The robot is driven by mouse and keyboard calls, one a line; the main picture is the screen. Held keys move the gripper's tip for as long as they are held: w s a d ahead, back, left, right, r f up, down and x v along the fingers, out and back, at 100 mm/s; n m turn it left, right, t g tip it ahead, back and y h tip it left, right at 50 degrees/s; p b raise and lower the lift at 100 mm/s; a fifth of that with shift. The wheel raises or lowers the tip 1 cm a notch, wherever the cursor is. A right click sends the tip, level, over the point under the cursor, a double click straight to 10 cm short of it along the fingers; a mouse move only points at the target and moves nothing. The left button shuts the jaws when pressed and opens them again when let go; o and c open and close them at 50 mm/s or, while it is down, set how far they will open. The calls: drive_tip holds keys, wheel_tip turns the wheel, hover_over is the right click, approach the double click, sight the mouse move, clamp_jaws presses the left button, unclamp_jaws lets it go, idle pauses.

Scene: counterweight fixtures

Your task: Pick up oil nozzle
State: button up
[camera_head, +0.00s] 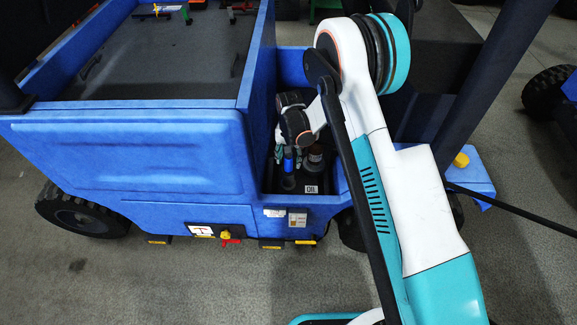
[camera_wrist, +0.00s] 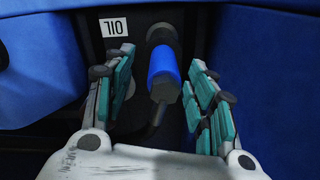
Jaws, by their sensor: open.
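The oil nozzle (camera_wrist: 163,68) has a bright blue sleeve and dark grey ends. In the wrist view it stands between the two teal-padded fingers of my gripper (camera_wrist: 159,95), with a gap on each side. The fingers are open and hold nothing. In the head view the nozzle's blue part (camera_head: 288,164) shows inside the blue vehicle's corner compartment, near a white OIL label (camera_head: 311,189). My gripper is mostly hidden there behind my wrist and forearm.
The blue compartment walls (camera_wrist: 272,70) stand close on both sides of my gripper. A dark bottle-like thing (camera_head: 315,155) stands beside the nozzle in the head view. The cart's flat bed (camera_head: 165,55) lies to the left. A yellow knob (camera_head: 461,160) is at the right.

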sight(289, 164)
drive_tip(key=f+b, duration=0.1)
drive_tip(key=f, duration=0.1)
drive_tip(key=f+b, duration=0.1)
drive_tip(key=f, duration=0.1)
drive_tip(key=shift+w+a+f, duration=0.1)
drive_tip(key=shift+a+f, duration=0.1)
drive_tip(key=shift+f, duration=0.2)
drive_tip(key=shift+r, duration=0.1)
drive_tip(key=shift+c, duration=0.6)
clamp_jaws()
drive_tip(key=shift+r, duration=0.1)
wheel_tip(289, 164, up, 20)
drive_tip(key=p, duration=0.7)
drive_tip(key=s+d+r+n, duration=0.1)
drive_tip(key=s+d+r, duration=0.1)
drive_tip(key=s+d, duration=0.4)
drive_tip(key=s+d+r+n, duration=0.2)
drive_tip(key=s+d, duration=0.5)
drive_tip(key=d, duration=0.6)
drive_tip(key=shift+s+d+r, duration=0.25)
drive_tip(key=shift+r, duration=0.55)
